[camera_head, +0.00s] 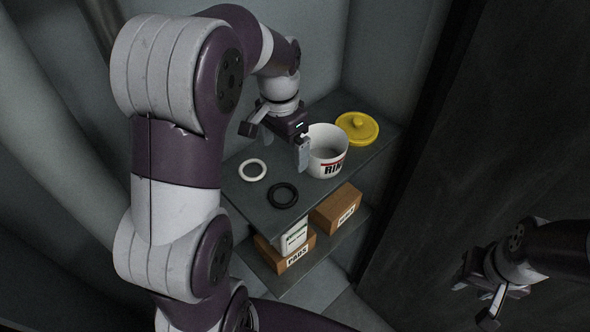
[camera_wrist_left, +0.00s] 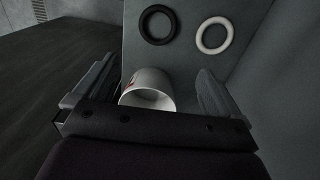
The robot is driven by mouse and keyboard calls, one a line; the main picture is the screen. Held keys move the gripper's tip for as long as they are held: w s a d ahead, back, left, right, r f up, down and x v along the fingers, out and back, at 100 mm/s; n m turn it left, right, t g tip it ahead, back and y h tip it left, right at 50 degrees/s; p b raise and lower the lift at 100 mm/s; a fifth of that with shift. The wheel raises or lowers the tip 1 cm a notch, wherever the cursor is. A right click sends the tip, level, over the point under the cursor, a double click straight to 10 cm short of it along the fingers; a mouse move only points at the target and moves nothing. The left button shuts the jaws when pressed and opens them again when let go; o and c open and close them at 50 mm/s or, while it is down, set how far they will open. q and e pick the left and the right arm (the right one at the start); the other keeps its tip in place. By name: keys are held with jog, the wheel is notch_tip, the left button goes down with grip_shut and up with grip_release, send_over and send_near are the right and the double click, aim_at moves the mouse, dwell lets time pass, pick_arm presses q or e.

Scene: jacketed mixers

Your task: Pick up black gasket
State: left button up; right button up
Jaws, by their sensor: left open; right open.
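The black gasket (camera_head: 294,190) is a dark ring lying flat on the upper shelf, near its front edge. It also shows whole in the left wrist view (camera_wrist_left: 144,30), at the top. A white gasket (camera_head: 263,168) lies beside it, to its left in the head view. My left gripper (camera_head: 302,160) is open and above the shelf, beyond the gaskets and beside the white pot. In the left wrist view the pot shows between the open fingers (camera_wrist_left: 150,90). My right gripper (camera_head: 473,296) is open, away from the shelf at the lower right.
The white pot (camera_head: 327,163) with red and black lettering stands on the upper shelf (camera_head: 238,188). A yellow lid (camera_head: 357,128) lies behind it. A dark panel (camera_head: 470,150) rises at right.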

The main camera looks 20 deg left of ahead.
aim_at(288, 194)
pick_arm(q)
jog(key=f+b, duration=0.2)
jog(key=s+d+f+b, duration=0.1)
jog(key=f+b, duration=0.3)
jog(key=shift+s+d+f, duration=0.2)
jog(key=shift+s+f, duration=0.1)
jog(key=shift+f, duration=0.05)
jog(key=f, duration=0.1)
jog(key=f+p, duration=0.1)
jog(key=f, duration=0.1)
jog(key=w+f, duration=0.1)
jog(key=f, duration=0.1)
jog(key=shift+w+a+p, duration=0.1)
jog(key=shift+a+p, duration=0.2)
jog(key=shift+d+f, duration=0.1)
jog(key=shift+f, duration=0.1)
jog(key=shift+s+d+r, duration=0.1)
jog(key=shift+s, duration=0.25)
jog(key=shift+c, duration=0.6)
jog(key=c, duration=1)
